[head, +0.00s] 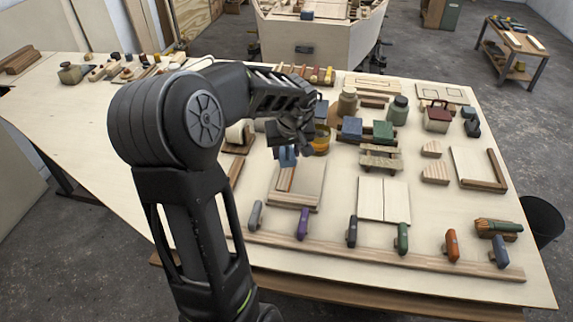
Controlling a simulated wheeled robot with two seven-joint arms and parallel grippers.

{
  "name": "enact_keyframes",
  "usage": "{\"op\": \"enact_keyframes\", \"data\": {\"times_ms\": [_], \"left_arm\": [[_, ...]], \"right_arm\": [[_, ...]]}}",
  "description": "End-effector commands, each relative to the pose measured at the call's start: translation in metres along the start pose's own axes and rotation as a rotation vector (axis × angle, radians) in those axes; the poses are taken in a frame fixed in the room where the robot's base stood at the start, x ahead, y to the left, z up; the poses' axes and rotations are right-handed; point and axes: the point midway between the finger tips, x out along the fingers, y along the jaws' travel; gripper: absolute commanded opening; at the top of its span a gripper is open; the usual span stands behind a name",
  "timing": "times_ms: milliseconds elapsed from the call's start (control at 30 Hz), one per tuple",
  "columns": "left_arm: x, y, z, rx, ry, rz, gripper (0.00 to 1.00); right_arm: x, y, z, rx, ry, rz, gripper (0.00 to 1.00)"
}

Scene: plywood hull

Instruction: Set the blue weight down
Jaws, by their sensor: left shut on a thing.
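My left gripper (288,146) reaches over the table from the left and points down. It is shut on the blue weight (288,158), which shows just below the fingers. The weight appears over the far end of a pale wooden board (308,183); I cannot tell whether it touches the board or hangs above it. The fingers and wrist hide part of the weight. My right gripper is not in view.
Right of the gripper are an amber jar (321,144), a blue block (352,127) and a green block (383,131). Several colored-handled tools stand along a wooden rail (375,257) at the front. A pale split panel (384,199) lies right of the board.

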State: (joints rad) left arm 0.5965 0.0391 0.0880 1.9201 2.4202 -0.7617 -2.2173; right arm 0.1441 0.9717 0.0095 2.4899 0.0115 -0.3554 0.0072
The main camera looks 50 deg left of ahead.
Motion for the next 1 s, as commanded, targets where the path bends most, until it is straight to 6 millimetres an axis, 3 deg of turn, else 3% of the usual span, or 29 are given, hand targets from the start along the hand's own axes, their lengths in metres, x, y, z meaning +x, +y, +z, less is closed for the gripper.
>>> {"op": "enact_keyframes", "data": {"times_ms": [167, 500, 933, 967, 1000], "left_arm": [[0.001, 0.000, 0.000, 0.000, 0.002, 0.001, 0.00], [0.043, 0.000, 0.017, 0.001, 0.000, 0.001, 0.00], [0.046, 0.000, 0.018, 0.001, 0.002, 0.001, 0.00], [0.048, 0.000, 0.020, 0.001, 0.000, 0.000, 0.41], [0.048, 0.000, 0.020, 0.000, 0.000, 0.001, 0.44]], "right_arm": [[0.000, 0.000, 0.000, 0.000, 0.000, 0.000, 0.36], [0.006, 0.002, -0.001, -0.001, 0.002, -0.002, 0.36], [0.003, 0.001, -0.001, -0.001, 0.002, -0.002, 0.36], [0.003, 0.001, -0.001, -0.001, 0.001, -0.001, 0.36], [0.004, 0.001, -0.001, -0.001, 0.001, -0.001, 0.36]]}}
